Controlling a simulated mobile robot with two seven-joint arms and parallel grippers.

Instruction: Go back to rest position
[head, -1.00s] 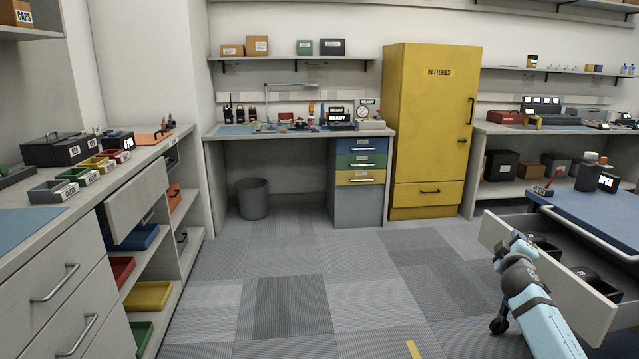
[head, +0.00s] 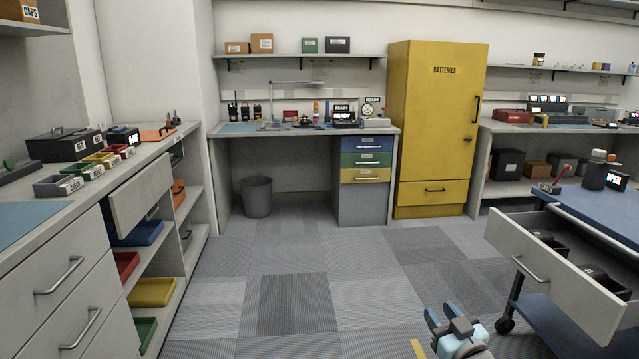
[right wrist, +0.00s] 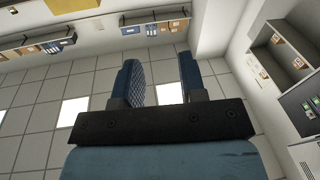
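My right gripper (head: 442,314) is low in the head view, over the carpet and to the left of the cart's open drawer, apart from it. In the right wrist view its two blue fingers (right wrist: 158,72) stand apart with nothing between them. That camera faces the ceiling tiles. My left gripper does not show in either view.
A blue-topped cart (head: 600,212) is at the right, with an open white drawer (head: 545,265) jutting out. A left counter also has an open drawer (head: 140,198). A workbench (head: 300,130) and yellow cabinet (head: 435,120) stand behind. The middle floor is clear.

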